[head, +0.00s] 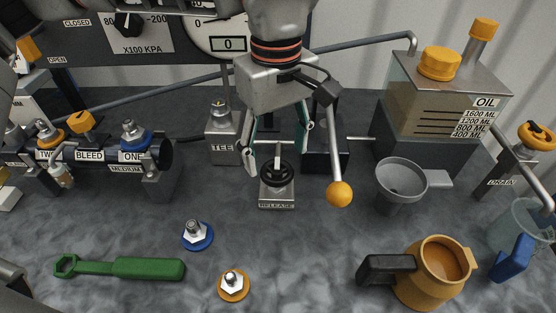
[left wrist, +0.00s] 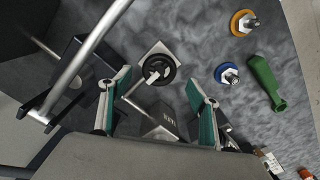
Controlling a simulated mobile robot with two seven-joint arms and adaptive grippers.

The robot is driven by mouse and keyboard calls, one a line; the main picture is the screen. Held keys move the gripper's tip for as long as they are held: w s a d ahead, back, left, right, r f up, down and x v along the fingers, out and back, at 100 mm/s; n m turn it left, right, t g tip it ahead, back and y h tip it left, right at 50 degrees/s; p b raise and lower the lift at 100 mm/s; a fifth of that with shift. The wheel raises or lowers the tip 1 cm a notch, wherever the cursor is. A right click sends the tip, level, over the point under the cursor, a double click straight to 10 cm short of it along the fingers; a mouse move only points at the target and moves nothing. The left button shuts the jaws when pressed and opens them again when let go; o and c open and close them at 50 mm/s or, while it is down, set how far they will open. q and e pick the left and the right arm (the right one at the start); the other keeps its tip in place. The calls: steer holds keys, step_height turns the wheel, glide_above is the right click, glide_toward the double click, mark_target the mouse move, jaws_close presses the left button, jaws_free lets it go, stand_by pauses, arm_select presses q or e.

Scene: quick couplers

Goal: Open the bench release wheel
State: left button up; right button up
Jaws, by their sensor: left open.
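The release wheel (head: 276,174) is a small black handwheel on a light square block labelled RELEASE, on the bench at the middle of the head view. In the left wrist view the wheel (left wrist: 159,69) lies ahead of the fingers. My left gripper (head: 277,165) comes down from above and is open, with one teal-padded finger to each side of the wheel in the head view. In the left wrist view the fingertips (left wrist: 157,79) are spread wide with nothing between them. I cannot tell how far above the wheel they are. My right gripper is not identifiable in these frames.
A lever with an orange ball (head: 340,194) stands close right of the wheel, and the TEE block (head: 223,137) close left. A grey funnel (head: 402,180), orange jug (head: 436,272), green wrench (head: 130,268) and blue (head: 197,235) and orange (head: 234,285) couplers lie around. The bench before the wheel is clear.

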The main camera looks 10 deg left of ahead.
mark_target(277, 169)
arm_select(q)
step_height(277, 169, down, 3)
steer(key=shift+r, duration=0.1)
steer(key=shift+w+f, duration=0.1)
steer(key=shift+f, duration=0.45)
arm_select(e)
steer(key=shift+w+r, duration=0.15)
steer(key=shift+w, duration=0.25)
steer(key=shift+d, duration=0.1)
arm_select(q)
steer(key=c, duration=1.1)
